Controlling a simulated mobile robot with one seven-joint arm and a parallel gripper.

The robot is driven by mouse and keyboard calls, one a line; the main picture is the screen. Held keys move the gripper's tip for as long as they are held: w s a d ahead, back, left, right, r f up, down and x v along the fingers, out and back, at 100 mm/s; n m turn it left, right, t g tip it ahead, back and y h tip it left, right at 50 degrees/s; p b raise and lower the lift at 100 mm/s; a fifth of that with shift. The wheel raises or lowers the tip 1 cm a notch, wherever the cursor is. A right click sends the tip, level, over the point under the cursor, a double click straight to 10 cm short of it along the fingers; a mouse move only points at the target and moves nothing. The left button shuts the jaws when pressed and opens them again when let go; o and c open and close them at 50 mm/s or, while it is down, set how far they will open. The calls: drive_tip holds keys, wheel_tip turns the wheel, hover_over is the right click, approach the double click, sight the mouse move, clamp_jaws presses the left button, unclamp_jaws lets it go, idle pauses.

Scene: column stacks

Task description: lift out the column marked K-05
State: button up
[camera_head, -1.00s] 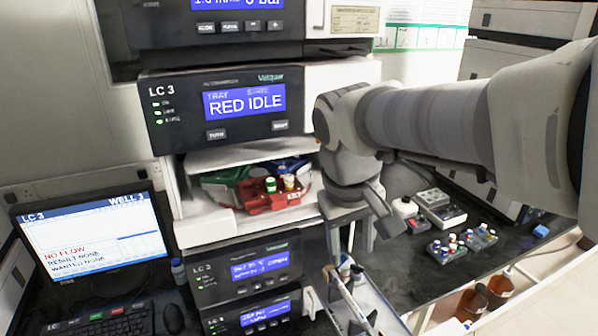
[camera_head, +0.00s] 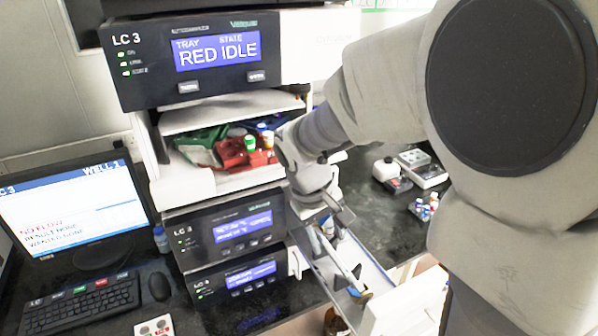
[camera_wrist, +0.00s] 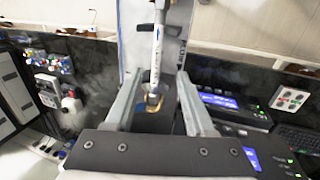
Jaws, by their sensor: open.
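A slim white-and-silver column (camera_wrist: 158,45) shows in the wrist view, standing out along the pale open drawer (camera_wrist: 128,35). Its lower end, with a gold-brown piece, appears between my gripper's fingers (camera_wrist: 158,103). The fingers are apart, with visible gaps on both sides of the column; I cannot tell how deep it is between them. In the head view my gripper (camera_head: 328,206) hangs over the pulled-out drawer (camera_head: 372,272), where column parts (camera_head: 347,273) show. My arm hides some of the drawer. No K-05 mark is readable.
The LC 3 stack stands left of my gripper, with a red vial tray (camera_head: 243,156) in its open bay. A monitor (camera_head: 70,208) and keyboard (camera_head: 82,302) are at left. Boxes and vials (camera_head: 425,205) stand on the dark bench at right.

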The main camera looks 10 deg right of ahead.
sight(335, 258)
drive_tip(key=shift+d+x, duration=0.15)
drive_tip(key=shift+x, duration=1.35)
drive_tip(key=shift+d+x, duration=0.1)
drive_tip(key=shift+x, duration=1.4)
drive_tip(key=shift+s+r, duration=0.1)
clamp_jaws()
